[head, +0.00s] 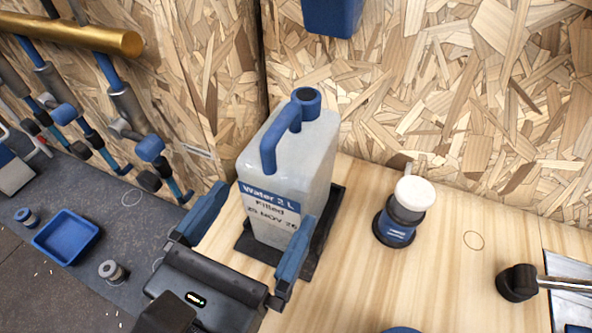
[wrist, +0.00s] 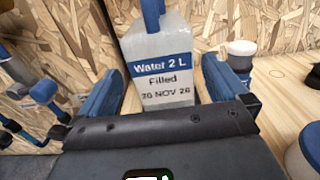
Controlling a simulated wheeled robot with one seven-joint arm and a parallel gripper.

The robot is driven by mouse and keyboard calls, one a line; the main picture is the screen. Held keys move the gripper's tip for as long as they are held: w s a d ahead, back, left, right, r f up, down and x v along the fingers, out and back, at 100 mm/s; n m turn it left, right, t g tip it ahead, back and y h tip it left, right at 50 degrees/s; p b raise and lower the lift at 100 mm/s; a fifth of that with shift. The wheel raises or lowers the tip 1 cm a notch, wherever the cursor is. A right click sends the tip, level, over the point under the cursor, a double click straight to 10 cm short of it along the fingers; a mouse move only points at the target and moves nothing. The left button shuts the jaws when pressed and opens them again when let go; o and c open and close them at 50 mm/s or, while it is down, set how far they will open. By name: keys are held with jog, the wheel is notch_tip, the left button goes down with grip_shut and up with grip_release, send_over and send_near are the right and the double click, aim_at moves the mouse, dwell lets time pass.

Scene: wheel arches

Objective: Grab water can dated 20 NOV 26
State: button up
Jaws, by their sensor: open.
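The water can (head: 291,171) is a whitish translucent jug with a blue handle and blue neck ring. It stands upright on a small black tray (head: 328,222) on the wooden bench. In the wrist view, the can (wrist: 160,45) has a label reading "Water 2 L, Filled" and a date that looks like 20 NOV 26, though its first digit is blurred. My gripper (head: 262,210) is open, its blue fingers on either side of the can's lower front. In the wrist view, gaps show between both fingers and the can. Its base is partly hidden.
A white-capped dark jar (head: 404,211) stands to the can's right. A blue tray (head: 66,238) and small spools lie on the dark surface at left. A blue box (head: 331,15) hangs above, and chipboard walls stand close behind.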

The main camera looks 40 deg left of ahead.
aim_at(269, 197)
jog(key=x, duration=0.3)
jog(key=shift+w, duration=0.35)
jog(key=shift+p+x, duration=0.6)
jog(key=shift+x, duration=1.95)
jog(key=shift+r, duration=0.25)
jog(key=c, duration=1.2)
